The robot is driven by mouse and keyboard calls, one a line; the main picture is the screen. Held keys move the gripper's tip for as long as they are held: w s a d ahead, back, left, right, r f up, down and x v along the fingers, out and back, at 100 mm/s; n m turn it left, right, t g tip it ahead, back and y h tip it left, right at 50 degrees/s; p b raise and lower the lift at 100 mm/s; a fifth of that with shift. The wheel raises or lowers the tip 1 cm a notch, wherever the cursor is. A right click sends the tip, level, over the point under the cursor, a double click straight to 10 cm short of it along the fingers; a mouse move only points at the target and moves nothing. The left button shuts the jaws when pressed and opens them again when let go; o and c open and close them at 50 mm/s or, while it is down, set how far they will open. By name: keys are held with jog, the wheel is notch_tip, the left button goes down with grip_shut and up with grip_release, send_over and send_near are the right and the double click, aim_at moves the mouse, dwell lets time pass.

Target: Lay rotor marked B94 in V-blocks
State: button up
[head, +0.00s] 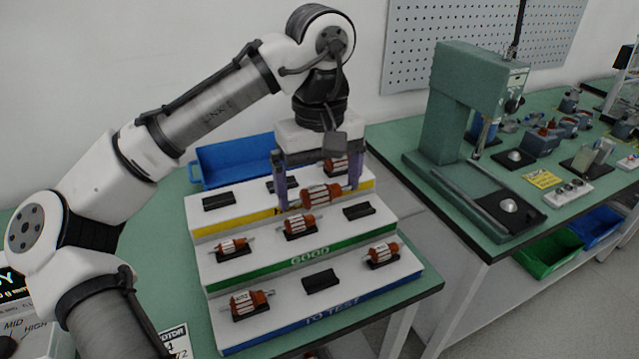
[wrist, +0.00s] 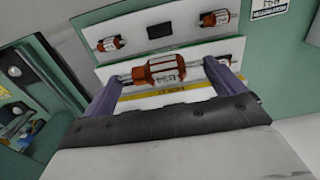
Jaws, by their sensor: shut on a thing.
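My gripper (head: 318,190) is shut on a rotor (head: 322,195) with orange end windings, holding it level by its shaft ends above the stepped rack. In the wrist view the held rotor (wrist: 165,70) spans between the two purple fingers of my gripper (wrist: 168,76). Its label is too small to read, so I cannot tell whether it is B94. Other similar rotors sit on black cradles: one on the green GOOD step (head: 298,225), another at its left (head: 232,246), two on the TO TEST step (head: 248,300) (head: 381,252), and one on the top step (head: 335,167). I cannot make out the V-blocks.
Empty black cradles show on the top step (head: 219,202), the GOOD step (head: 358,211) and the TO TEST step (head: 321,281). A blue bin (head: 232,160) stands behind the rack. A green press (head: 462,110) stands on the right bench, with several small devices farther right.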

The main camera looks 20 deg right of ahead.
aim_at(320, 184)
jog(key=shift+r+p, duration=2.55)
jog(key=shift+p, duration=0.2)
jog(key=shift+f, duration=0.1)
